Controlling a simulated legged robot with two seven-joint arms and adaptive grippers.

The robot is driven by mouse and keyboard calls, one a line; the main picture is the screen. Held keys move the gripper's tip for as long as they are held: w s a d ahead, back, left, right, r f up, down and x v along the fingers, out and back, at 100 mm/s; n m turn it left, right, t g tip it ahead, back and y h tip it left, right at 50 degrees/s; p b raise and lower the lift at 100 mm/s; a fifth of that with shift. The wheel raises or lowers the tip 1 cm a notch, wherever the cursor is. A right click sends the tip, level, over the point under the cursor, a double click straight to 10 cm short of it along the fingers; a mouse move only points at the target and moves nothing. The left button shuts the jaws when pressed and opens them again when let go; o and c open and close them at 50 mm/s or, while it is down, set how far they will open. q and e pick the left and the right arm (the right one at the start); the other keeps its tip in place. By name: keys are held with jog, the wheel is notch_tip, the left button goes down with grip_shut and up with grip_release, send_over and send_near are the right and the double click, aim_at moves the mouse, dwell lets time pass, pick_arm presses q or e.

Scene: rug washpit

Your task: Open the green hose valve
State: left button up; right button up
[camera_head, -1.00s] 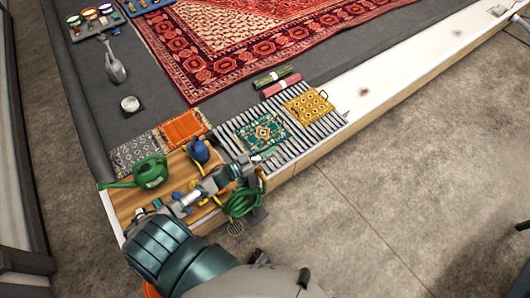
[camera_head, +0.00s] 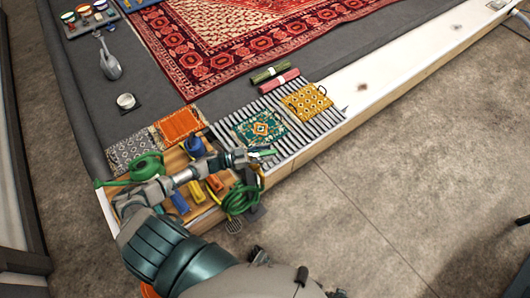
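A coiled green hose (camera_head: 240,201) hangs at the front corner of the wooden board. A small green piece (camera_head: 267,153), perhaps the valve handle, shows just beyond my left gripper's tip. My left gripper (camera_head: 254,157) reaches over the board from the left, its tip close to this green piece. I cannot tell whether they touch. The fingers are too small to tell open from shut. The valve body is not clearly visible. My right gripper is not in view.
A slatted rack (camera_head: 288,128) with small rugs lies beyond. Open floor (camera_head: 370,210) is at right.

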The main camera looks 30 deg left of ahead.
pick_arm(q)
jog(key=v, duration=1.2)
jog(key=shift+w+a, duration=0.1)
jog(key=shift+c, duration=0.3)
